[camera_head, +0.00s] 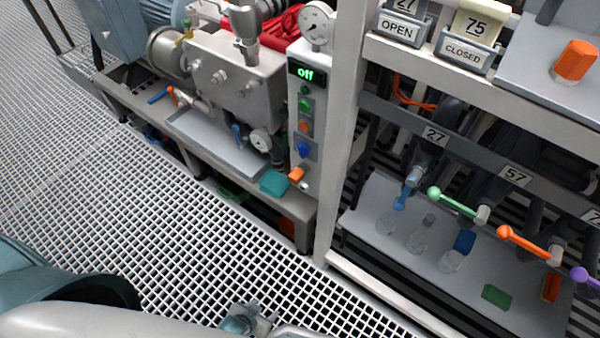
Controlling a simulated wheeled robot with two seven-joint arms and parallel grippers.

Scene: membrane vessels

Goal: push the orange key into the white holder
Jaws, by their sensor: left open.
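An orange key (296,174) shows at the lower end of the white control panel, sticking out to the left. A small white holder (304,185) shows right beside it, just below and to its right. I cannot tell how far the key is in the holder. My left gripper (262,325) is at the bottom edge, over the grating and well below the key. It is open, touches neither key nor holder, and is partly cut off by the frame. My right gripper is not in view.
The white control panel (308,128) reads "off" and has several coloured knobs. A teal block (274,183) lies on the bench left of the key. On the right, a rack shelf (362,222) holds glass vessels under coloured valve levers. The grating floor (150,225) is clear.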

